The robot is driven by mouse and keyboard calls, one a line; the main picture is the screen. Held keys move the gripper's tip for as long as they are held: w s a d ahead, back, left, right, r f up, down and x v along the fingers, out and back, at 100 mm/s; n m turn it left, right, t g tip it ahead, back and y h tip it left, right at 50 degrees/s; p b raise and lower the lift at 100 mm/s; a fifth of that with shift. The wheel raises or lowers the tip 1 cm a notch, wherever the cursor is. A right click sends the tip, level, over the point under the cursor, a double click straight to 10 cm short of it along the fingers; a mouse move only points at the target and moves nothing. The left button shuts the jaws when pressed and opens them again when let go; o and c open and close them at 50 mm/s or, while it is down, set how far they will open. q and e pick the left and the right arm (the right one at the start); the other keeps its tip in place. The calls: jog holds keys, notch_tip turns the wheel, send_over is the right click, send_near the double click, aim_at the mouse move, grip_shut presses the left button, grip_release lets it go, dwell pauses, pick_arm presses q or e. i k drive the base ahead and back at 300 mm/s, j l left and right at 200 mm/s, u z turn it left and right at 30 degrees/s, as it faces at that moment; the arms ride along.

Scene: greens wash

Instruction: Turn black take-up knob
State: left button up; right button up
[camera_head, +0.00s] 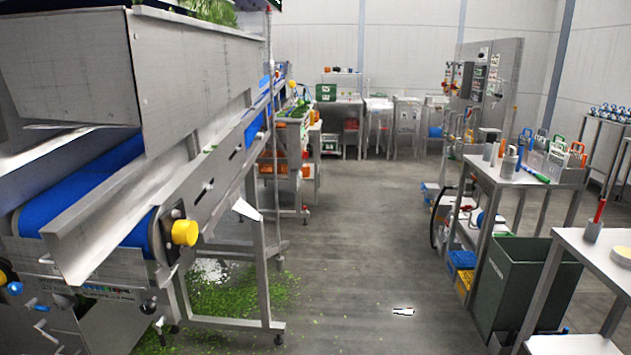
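The conveyor machine (90,220) with a blue belt (75,190) fills the left side. At the near end of its belt, a large yellow knob (185,232) sticks out from the metal side frame. Below it, a small dark knob-like part (149,307) shows on the machine's lower side; it is too small to tell whether it is the black take-up knob. A blue knob (14,288) is at the lower left edge. Neither of my grippers is in view, and nothing is touching these knobs.
Green leaf scraps (240,295) litter the floor beside the machine's legs. A white piece (403,311) lies on the open grey floor. A dark green bin (520,285) and metal tables stand at right. The middle aisle is mostly clear.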

aim_at(148, 306)
jog(key=j+u, duration=0.3)
jog(key=i+j+u, duration=0.25)
jog(key=j, duration=0.15)
jog(key=j+u, duration=0.3)
jog(key=j+z, duration=0.1)
jog(key=z, duration=0.4)
jog(key=i+j+z, duration=0.1)
jog(key=z, duration=0.35)
jog(key=j+z, duration=0.1)
jog(key=z, duration=0.4)
